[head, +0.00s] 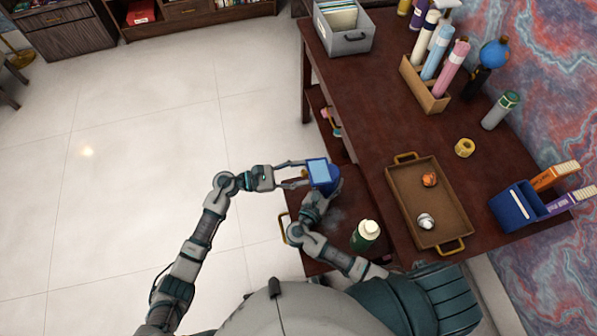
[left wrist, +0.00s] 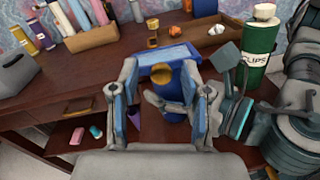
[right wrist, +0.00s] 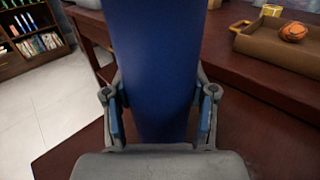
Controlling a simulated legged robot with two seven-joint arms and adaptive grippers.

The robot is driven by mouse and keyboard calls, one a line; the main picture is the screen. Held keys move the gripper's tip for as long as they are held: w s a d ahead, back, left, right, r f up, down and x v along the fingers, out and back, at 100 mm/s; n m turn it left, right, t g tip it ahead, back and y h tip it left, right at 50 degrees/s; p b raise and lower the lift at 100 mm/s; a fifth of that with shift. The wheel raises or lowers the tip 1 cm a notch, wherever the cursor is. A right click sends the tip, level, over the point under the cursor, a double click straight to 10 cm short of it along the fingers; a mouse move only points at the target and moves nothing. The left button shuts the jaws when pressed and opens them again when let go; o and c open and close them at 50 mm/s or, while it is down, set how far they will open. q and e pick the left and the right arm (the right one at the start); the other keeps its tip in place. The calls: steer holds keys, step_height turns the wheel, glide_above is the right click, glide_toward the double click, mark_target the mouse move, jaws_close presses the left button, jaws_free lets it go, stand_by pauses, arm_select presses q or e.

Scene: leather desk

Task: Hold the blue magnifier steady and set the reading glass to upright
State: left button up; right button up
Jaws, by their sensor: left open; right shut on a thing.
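The blue magnifier (head: 324,178) is held over the lower desk part, with its pale blue glass (head: 319,168) facing up toward the head camera. In the left wrist view the glass (left wrist: 170,54) looks tilted in its blue frame. My right gripper (head: 316,200) is shut on the magnifier's broad blue body (right wrist: 152,65), which hides much of the right wrist view.
A green bottle (head: 365,238) stands close to my right arm. A brown tray (head: 398,204) with an orange and a silvery item lies to the right. A yellow ring (head: 465,148), a blue holder (head: 515,207) and a grey file box (head: 345,38) stand farther off.

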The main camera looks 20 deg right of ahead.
arm_select(q)
steer(key=shift+a, duration=0.15)
steer(key=shift+c, duration=0.5)
arm_select(e)
steer(key=shift+a, duration=0.2)
arm_select(q)
jaws_close()
arm_select(e)
steer(key=shift+r, duration=0.1)
